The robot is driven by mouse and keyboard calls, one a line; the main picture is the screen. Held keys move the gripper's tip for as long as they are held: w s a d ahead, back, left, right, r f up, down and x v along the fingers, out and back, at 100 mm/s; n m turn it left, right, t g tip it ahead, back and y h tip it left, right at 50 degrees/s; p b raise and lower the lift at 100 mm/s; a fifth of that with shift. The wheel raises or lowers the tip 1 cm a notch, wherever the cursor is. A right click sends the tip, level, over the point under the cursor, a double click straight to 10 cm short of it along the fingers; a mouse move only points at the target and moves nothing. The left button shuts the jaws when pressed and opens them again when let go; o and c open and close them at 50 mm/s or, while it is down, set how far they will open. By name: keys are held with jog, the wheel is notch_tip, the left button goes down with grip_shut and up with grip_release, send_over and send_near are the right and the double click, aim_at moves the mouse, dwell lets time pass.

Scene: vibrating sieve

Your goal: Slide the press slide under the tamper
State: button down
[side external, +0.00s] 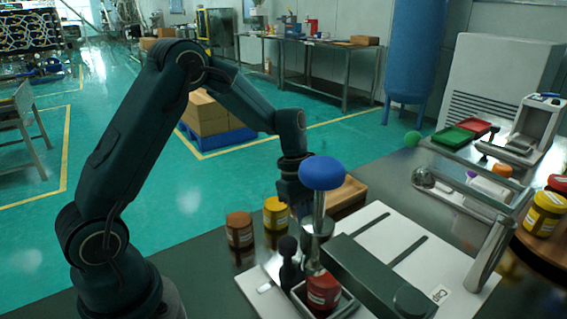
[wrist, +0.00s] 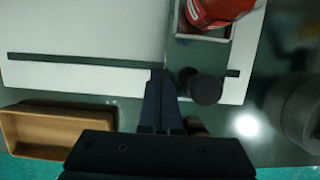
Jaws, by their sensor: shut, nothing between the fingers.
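The press slide looks like a small grey tray (side external: 345,303) on the white base plate, holding a red jar (side external: 322,290). The tray (wrist: 205,36) and jar (wrist: 215,10) also show at the top of the wrist view. A dark round knob (side external: 288,247) stands beside the tray; it appears in the wrist view (wrist: 206,89) just right of my fingertips. The tamper seems to be the blue ball handle (side external: 325,173) on a metal shaft. My gripper (wrist: 160,75) is shut and empty close to the knob, its contact unclear. The blue ball partly hides it in the side view.
A dark green bar (side external: 372,275) lies across the slotted white plate (side external: 440,265). A brown jar (side external: 239,230) and yellow jar (side external: 276,213) stand behind. A wooden tray (wrist: 50,130) is at lower left in the wrist view. Other equipment crowds the right.

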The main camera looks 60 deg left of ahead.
aim_at(293, 238)
jog(key=shift+s, duration=0.1)
jog(key=shift+s, duration=1.8)
jog(key=shift+w, duration=0.15)
jog(key=shift+w+r, duration=0.1)
jog(key=shift+w, duration=0.45)
jog(key=v, duration=0.8)
jog(key=shift+a+r, duration=0.2)
jog(key=shift+r, duration=0.15)
